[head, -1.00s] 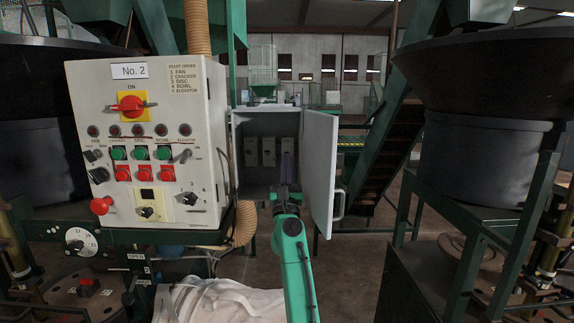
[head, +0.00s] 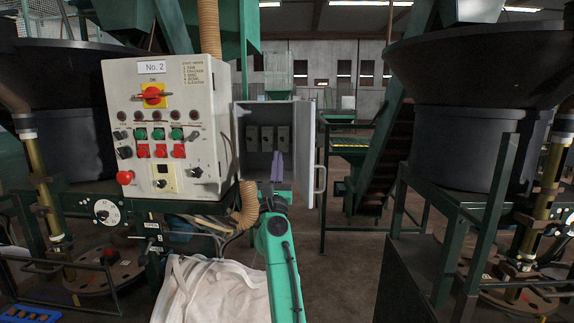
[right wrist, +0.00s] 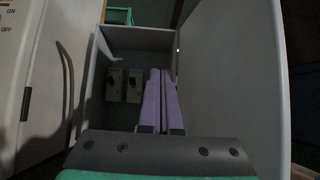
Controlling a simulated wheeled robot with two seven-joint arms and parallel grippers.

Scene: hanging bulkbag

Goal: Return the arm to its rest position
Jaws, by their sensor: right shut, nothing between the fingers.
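My right arm reaches up from the bottom of the head view, and its gripper (head: 277,166) is in front of the open grey switch box. In the right wrist view the two purple fingers (right wrist: 160,100) lie side by side, shut and empty, pointing into the box. The grey box (head: 240,170) has its door (head: 319,160) swung open to the right. Several breaker switches (head: 267,138) sit on its back wall; in the right wrist view the fingers hide part of that wall. My left gripper is not in view.
The control panel (head: 205,100) labelled No. 2 stands left of the box, with a corrugated hose (head: 246,205) beside it. A white bulk bag (head: 210,290) hangs below. A dark hopper (head: 480,145) on a green frame stands at the right. Floor shows right of the door.

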